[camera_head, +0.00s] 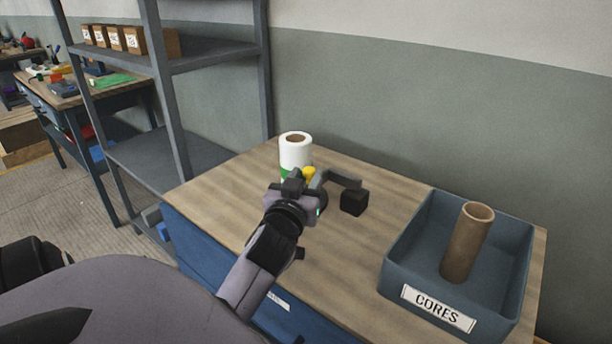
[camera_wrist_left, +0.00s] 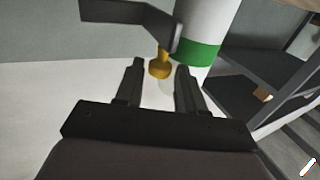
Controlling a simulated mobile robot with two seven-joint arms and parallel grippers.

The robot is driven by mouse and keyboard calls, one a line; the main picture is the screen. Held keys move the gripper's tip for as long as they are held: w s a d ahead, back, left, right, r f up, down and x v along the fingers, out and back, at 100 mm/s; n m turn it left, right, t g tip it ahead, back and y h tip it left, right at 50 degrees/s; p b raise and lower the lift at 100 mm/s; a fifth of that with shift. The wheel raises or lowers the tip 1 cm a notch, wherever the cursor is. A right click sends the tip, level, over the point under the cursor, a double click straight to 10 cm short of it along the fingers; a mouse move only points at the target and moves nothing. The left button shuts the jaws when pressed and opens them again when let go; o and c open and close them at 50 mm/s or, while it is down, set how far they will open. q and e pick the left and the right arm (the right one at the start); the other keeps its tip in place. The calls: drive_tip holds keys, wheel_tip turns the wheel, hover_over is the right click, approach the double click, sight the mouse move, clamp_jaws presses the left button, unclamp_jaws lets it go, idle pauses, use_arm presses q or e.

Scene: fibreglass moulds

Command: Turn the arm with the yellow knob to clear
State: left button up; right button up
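The yellow knob (camera_head: 309,172) sits at the end of a dark grey arm (camera_head: 341,179) that joins a black block (camera_head: 354,201) on the table. In the left wrist view the knob (camera_wrist_left: 159,66) hangs from the arm (camera_wrist_left: 130,20), just beyond and between my fingertips. My left gripper (camera_wrist_left: 160,75) is open, with a finger on either side of the knob's line; whether either touches it I cannot tell. A white roll (camera_head: 295,150) with a green band stands upright just behind the knob. It also shows in the wrist view (camera_wrist_left: 205,25). My right gripper is not in view.
A blue bin (camera_head: 400,262) labelled CORES, holding an upright brown tube (camera_head: 467,242), stands at the table's right. The wooden tabletop (camera_head: 345,250) is clear between the bin and my left arm. A grey shelf rack (camera_head: 205,55) stands at the back left.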

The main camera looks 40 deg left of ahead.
use_arm(q)
drive_tip(key=shift+w+a, duration=0.15)
drive_tip(key=shift+w, duration=0.15)
clamp_jaws()
